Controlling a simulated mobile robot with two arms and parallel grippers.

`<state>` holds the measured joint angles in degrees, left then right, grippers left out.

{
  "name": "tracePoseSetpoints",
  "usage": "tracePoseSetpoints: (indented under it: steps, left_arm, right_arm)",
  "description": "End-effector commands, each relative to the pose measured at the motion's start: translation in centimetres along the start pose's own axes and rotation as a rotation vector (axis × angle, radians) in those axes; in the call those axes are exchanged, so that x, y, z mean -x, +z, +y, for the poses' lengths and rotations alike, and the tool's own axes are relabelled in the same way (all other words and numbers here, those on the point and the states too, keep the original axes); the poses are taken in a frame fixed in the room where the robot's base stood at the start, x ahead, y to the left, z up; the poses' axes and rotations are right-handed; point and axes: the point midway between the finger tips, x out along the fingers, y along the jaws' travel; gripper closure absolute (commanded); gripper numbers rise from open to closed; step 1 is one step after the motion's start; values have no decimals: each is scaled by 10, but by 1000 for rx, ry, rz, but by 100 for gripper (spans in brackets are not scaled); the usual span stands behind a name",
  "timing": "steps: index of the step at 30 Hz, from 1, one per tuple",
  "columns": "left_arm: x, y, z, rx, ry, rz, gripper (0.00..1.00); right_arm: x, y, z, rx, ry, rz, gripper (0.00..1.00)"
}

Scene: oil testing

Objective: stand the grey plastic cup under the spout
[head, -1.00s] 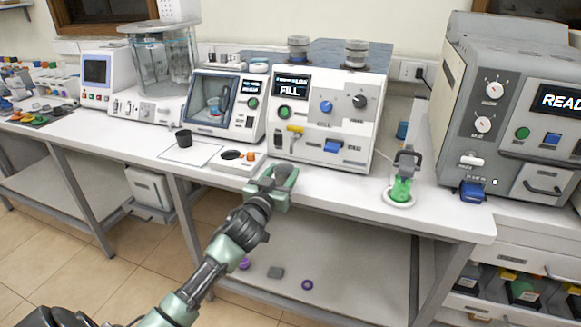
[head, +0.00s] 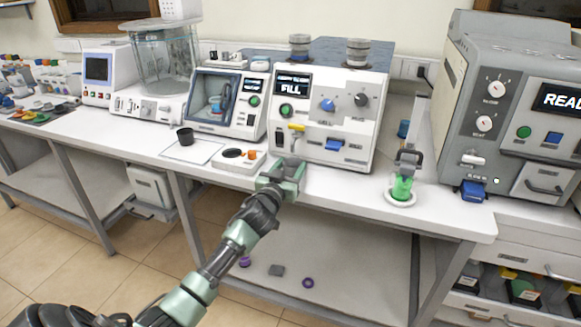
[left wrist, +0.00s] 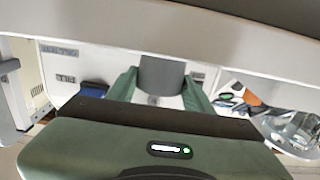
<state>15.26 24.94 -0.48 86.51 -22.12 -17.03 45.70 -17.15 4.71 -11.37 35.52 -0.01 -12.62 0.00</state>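My left gripper (head: 287,166) is at the bench's front edge, before the white machine (head: 325,120) that reads FILL. In the left wrist view, its two green fingers (left wrist: 160,95) flank a plain grey cylinder, which looks like the grey plastic cup (left wrist: 160,73), and appear shut on it. In the head view the gripper mostly hides this cup. The spout area lies below the yellow lever (head: 297,128) on the machine's front, just beyond the gripper; the spout's tip is hard to make out. My right gripper is not in view.
A dark cup (head: 185,136) stands on a white sheet (head: 205,152) to the left. A white tray (head: 228,165) with an orange piece (head: 251,154) lies beside the gripper. Bare bench lies between machine and flask.

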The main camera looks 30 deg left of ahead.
Motion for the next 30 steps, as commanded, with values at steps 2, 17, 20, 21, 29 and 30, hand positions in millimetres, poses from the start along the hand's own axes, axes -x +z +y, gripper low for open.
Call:
tracePoseSetpoints:
  steps: [2, 17, 20, 21, 29, 30]
  left_arm:
    - [0, 1, 0, 0, 0, -2, 27]
    - [12, -1, 0, 0, 0, -4, 27]
    - [30, -1, 0, -1, 1, -3, 27]
    - [38, 0, 0, -1, 1, -4, 27]
    - [92, -1, 0, 0, 0, -3, 27]
    - [98, -1, 0, 1, 0, -3, 27]
  right_arm:
    - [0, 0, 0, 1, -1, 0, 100]
    - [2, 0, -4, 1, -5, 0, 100]
    - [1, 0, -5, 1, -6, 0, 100]
    - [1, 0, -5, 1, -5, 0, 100]
    - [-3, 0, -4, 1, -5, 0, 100]
    - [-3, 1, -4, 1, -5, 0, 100]
